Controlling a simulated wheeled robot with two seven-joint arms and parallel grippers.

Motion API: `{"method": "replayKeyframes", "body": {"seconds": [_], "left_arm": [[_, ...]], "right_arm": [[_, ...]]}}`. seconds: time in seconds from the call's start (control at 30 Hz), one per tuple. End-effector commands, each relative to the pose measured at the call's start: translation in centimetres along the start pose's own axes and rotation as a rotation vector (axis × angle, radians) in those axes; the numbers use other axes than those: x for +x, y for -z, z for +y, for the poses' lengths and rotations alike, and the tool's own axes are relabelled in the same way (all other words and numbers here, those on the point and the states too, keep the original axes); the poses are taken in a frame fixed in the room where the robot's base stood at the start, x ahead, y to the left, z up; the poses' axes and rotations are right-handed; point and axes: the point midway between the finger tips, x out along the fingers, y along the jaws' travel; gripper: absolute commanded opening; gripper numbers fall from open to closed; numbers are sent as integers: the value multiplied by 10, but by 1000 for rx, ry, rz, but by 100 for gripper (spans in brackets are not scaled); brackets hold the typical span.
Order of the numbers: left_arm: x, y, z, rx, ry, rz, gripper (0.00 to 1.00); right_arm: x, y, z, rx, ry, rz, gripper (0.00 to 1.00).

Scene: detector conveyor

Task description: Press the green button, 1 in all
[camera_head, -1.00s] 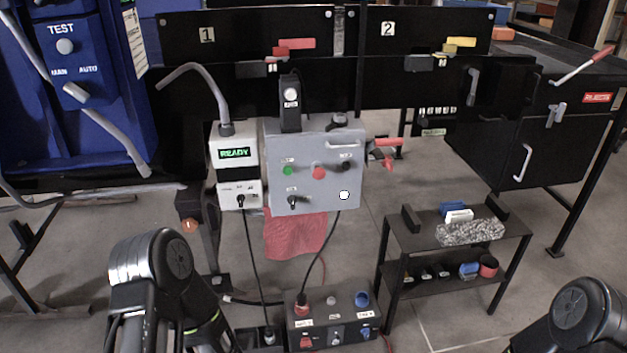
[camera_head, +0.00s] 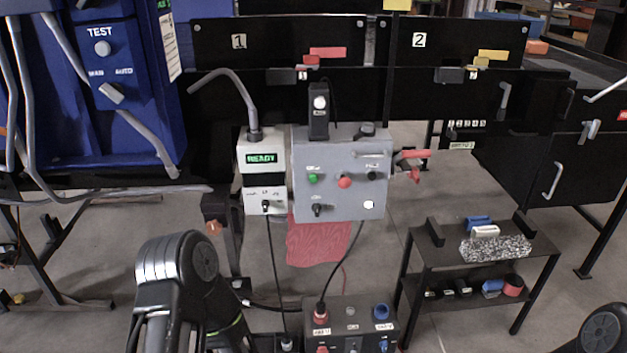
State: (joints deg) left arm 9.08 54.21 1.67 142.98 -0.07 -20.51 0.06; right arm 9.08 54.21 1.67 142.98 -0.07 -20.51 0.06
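The green button (camera_head: 312,179) is a small round button at the upper left of a grey control box (camera_head: 340,202). A red button (camera_head: 344,182) and a black knob (camera_head: 372,175) sit to its right, and a black switch (camera_head: 317,210) below it. Nothing covers the green button. My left arm shows at the lower left, below and apart from the box, and its gripper is not visible. Only a piece of my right arm shows at the lower right corner, and its gripper is out of view.
A white READY unit (camera_head: 262,160) adjoins the box on the left. A red cloth (camera_head: 318,242) hangs below it. A socket box (camera_head: 350,322) stands on the floor, with cables rising from it. A small black shelf (camera_head: 470,260) stands to the right. A blue machine (camera_head: 62,130) is at the left.

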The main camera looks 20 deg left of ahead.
Motion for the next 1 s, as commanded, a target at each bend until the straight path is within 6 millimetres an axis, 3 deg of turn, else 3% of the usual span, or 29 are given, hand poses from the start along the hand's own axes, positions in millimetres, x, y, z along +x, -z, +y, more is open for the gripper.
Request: {"method": "replayKeyframes", "body": {"seconds": [0.77,1.0], "left_arm": [[0,0,0,0,0,0,1],[0,0,0,0,0,0,0]], "right_arm": [[0,0,0,0,0,0,36],[0,0,0,0,0,0,36]]}}
